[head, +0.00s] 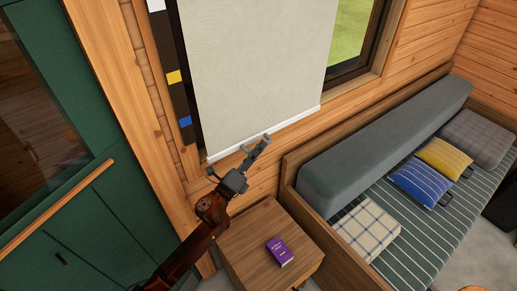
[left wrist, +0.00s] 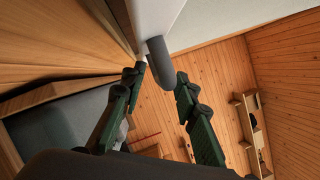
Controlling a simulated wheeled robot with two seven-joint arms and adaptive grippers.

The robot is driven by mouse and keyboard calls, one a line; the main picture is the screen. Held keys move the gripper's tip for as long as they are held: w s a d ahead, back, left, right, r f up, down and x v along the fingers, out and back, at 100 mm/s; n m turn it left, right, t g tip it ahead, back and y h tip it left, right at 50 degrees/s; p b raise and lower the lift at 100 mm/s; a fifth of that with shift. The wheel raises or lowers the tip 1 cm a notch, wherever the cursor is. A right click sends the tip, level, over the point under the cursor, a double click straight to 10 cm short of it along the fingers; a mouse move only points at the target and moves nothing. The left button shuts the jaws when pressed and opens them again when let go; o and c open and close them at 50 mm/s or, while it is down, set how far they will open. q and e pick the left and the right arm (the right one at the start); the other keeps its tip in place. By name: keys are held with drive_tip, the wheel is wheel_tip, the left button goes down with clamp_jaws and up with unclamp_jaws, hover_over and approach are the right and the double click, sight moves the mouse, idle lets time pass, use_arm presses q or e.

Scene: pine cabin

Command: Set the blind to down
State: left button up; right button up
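The pale beige blind (head: 258,65) hangs over most of the window. Its white bottom bar (head: 290,122) is low, near the sill. A dark strip (head: 177,98) at its left carries white, yellow and blue marks; the bar's left end is a little below the blue mark. My left gripper (head: 241,157) is at the bottom bar. In the left wrist view its fingers (left wrist: 160,72) stand apart, on either side of a grey rounded grip (left wrist: 160,62) at the blind's edge. I cannot tell whether they touch it. My right gripper is out of view.
A small wooden table (head: 245,250) with a purple book (head: 279,251) stands below the gripper. A cushioned bench (head: 395,190) is to the right. A green door or cabinet (head: 60,150) with a wooden rail is at the left.

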use_arm(q)
drive_tip(key=v, duration=1.1)
drive_tip(key=shift+s, duration=0.1)
